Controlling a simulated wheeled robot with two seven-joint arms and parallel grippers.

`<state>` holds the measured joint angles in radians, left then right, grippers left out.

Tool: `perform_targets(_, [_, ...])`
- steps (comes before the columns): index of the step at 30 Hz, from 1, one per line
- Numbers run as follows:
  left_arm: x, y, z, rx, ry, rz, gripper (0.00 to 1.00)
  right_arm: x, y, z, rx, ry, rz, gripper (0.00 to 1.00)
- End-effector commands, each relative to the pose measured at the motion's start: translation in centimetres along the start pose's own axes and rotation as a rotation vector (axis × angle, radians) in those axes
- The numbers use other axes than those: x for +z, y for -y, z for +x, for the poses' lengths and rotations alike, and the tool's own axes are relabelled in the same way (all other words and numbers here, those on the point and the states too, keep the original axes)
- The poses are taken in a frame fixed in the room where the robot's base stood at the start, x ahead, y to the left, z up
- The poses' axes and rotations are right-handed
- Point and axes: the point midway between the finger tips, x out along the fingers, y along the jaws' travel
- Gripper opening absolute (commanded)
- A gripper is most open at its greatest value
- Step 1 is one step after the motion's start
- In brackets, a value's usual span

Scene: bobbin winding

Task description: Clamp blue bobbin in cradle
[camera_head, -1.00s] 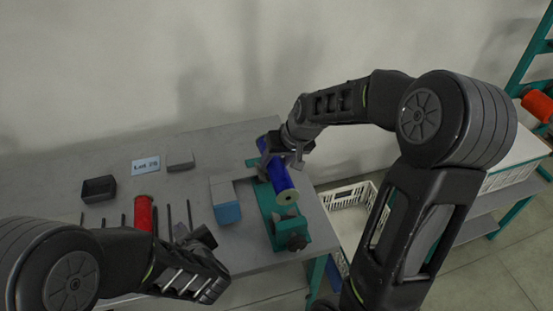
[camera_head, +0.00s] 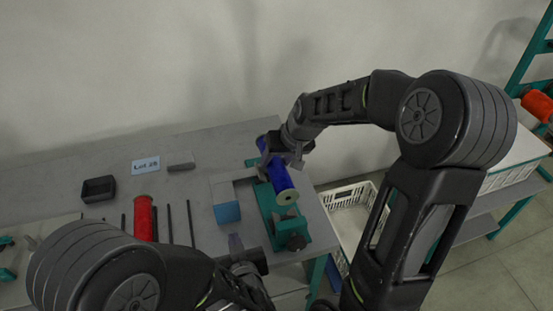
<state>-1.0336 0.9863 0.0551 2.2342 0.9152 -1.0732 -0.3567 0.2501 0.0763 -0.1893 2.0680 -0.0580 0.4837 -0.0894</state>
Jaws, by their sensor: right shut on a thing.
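The blue bobbin (camera_head: 281,181) lies on its side along the green cradle (camera_head: 275,218) at the right part of the table. The cradle has a dark knob (camera_head: 296,242) at its near end. My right gripper (camera_head: 280,158) reaches in from above and is shut on the blue bobbin. Whether the bobbin rests fully in the cradle cannot be told. My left gripper (camera_head: 240,250) is low in front of the table's near edge, close to the cradle's left side. Its fingers are small and partly hidden by the arm, so its opening is unclear.
A blue-and-white block (camera_head: 227,211) sits left of the cradle. A black tray (camera_head: 98,189) and a "Lot 28" card (camera_head: 146,165) lie further left. A white basket (camera_head: 345,200) is right of the table.

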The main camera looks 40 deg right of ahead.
Motion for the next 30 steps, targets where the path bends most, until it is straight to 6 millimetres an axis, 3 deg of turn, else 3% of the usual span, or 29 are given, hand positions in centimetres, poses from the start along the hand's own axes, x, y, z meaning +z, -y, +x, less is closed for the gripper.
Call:
perform_targets(15, [-2.6,0.1,4.8,-0.002,0.0,-0.002,0.0,-0.1,0.0,0.0,0.0,-0.001,0.0,0.0])
perform_targets(30, [-3.0,0.1,5.5,-0.001,0.001,0.0,0.0,-0.1,0.0,0.0,0.0,-0.001,0.0,0.0])
